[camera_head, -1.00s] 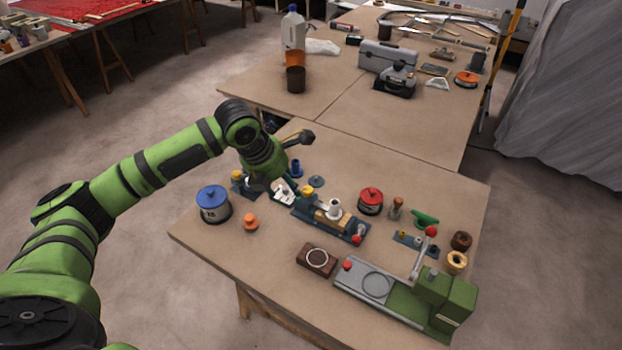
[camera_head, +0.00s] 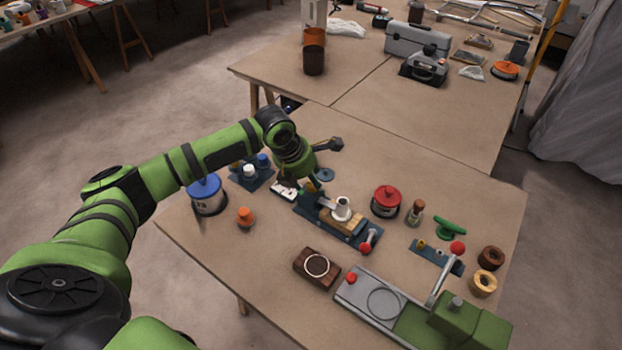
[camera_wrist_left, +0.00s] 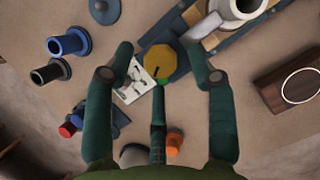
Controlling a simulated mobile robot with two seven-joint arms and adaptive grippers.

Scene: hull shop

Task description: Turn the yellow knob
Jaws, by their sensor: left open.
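The yellow knob (camera_wrist_left: 161,64) is a round, faceted cap with a dark pointer mark. It sits at the end of the blue base of a fixture (camera_head: 348,234) with a tan block and a white ring. In the head view only a bit of the knob (camera_head: 313,186) shows beside my left gripper (camera_head: 302,181), which hangs over that end. In the left wrist view, the dark green fingers of my left gripper (camera_wrist_left: 160,58) are spread, with the knob between their tips. I cannot tell whether any finger touches it. My right gripper is not in view.
A printed card (camera_wrist_left: 133,84) lies close by the knob. A blue-lidded pot (camera_head: 207,196), orange knob (camera_head: 245,217), small base with pegs (camera_head: 251,178), red-lidded pot (camera_head: 386,201) and brown block (camera_head: 317,267) stand around. A green-grey press (camera_head: 420,310) fills the front right.

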